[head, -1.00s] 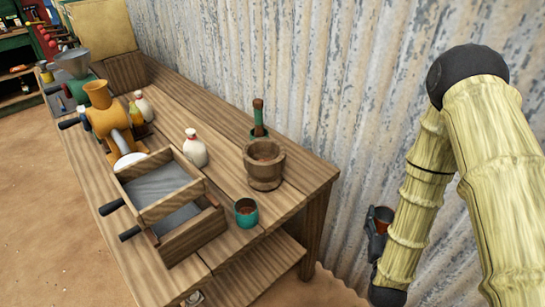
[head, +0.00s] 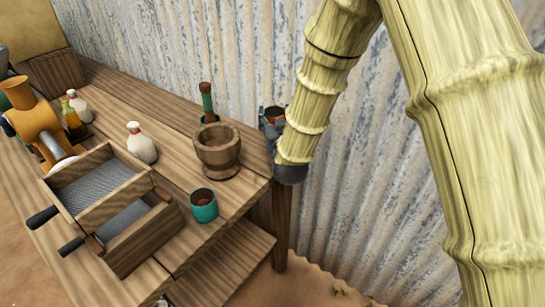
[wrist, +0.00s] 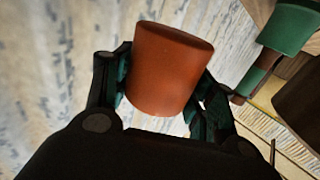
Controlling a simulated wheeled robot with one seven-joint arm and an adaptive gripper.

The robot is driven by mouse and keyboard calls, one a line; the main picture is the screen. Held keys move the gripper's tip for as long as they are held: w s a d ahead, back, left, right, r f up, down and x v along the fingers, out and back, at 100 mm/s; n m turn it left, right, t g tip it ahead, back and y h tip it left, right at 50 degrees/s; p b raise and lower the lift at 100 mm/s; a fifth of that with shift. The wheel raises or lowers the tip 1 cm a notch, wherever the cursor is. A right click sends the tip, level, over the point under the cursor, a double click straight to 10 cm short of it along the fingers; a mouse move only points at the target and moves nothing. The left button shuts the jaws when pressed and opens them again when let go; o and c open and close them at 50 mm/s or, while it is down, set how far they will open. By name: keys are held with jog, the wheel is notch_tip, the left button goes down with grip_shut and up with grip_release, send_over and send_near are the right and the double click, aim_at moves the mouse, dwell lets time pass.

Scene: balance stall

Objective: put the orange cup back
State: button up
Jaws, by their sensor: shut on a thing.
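The orange cup (wrist: 170,68) is between the two fingers of my gripper (wrist: 163,90), which is shut on its sides in the wrist view. In the head view the cup (head: 277,113) shows only in part, with my gripper (head: 270,124) beside the far right corner of the bench and in front of the corrugated wall. My arm hides part of the gripper. Whether the cup is over the bench top or just off its edge cannot be told.
On the wooden bench (head: 170,113), a mortar (head: 217,158) stands close left of my gripper, with a green-handled pestle (head: 207,98) behind it. A teal cup (head: 204,205) stands near the right end. A drawered box (head: 80,190) and white bottles (head: 141,146) are farther left.

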jog(key=shift+w+a+r, duration=0.2)
jog(key=shift+a+r, duration=0.1)
jog(key=shift+a, duration=0.2)
jog(key=shift+f, duration=4.8)
jog(key=shift+f, duration=0.1)
jog(key=o, duration=1)
jog(key=shift+o, duration=0.2)
jog(key=s+d+b, duration=0.1)
jog(key=s+d, duration=0.1)
jog(key=s, duration=0.9)
jog(key=shift+s, duration=0.4)
